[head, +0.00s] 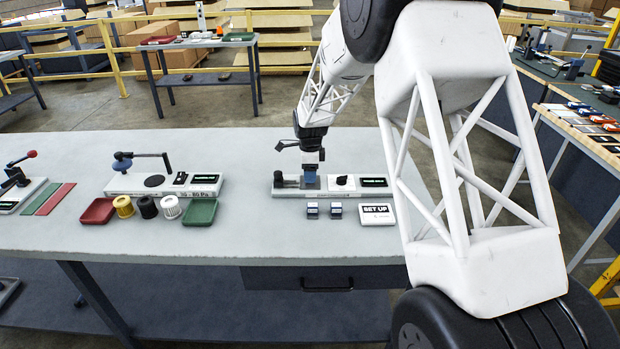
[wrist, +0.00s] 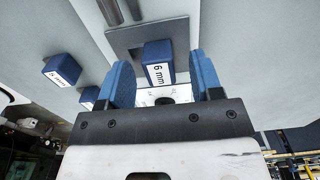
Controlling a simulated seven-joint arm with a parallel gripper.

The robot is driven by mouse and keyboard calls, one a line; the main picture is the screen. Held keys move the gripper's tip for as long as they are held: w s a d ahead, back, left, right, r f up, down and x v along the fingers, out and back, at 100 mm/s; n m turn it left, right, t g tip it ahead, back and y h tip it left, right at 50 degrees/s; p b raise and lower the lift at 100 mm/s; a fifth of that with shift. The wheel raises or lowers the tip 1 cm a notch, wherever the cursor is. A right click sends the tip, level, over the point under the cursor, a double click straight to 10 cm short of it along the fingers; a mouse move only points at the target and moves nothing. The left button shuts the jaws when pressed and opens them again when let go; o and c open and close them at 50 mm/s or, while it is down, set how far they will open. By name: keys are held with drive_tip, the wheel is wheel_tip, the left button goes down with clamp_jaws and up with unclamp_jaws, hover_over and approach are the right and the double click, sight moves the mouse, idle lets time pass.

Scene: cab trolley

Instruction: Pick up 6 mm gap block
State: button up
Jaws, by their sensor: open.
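The 6 mm gap block (wrist: 155,72) is a blue block with a white "6 mm" label. In the wrist view it stands on a grey plate of the fixture, between my gripper's two blue fingers, with a gap showing at its sides. In the head view the fixture (head: 342,193) is a pale base on the bench, and a blue block (head: 310,180) shows on it just below my gripper (head: 312,153). My gripper is open, pointing down, and empty. Whether the fingertips reach down beside the block is hard to tell.
Two more labelled blocks (head: 312,211) (head: 336,211) lie in front of the fixture. A "SET UP" card (head: 376,219) lies at right.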

drive_tip(key=shift+c, duration=0.2)
clamp_jaws()
idle(0.3)
drive_tip(key=shift+r, duration=0.1)
drive_tip(key=shift+r, duration=0.75)
wheel_tip(320, 180, up, 2)
drive_tip(key=shift+r, duration=0.1)
drive_tip(key=s+d+r, duration=0.1)
drive_tip(key=s+d, duration=0.2)
drive_tip(key=s, duration=1.2)
drive_tip(key=shift+s, duration=0.35)
drive_tip(key=shift+d, duration=0.1)
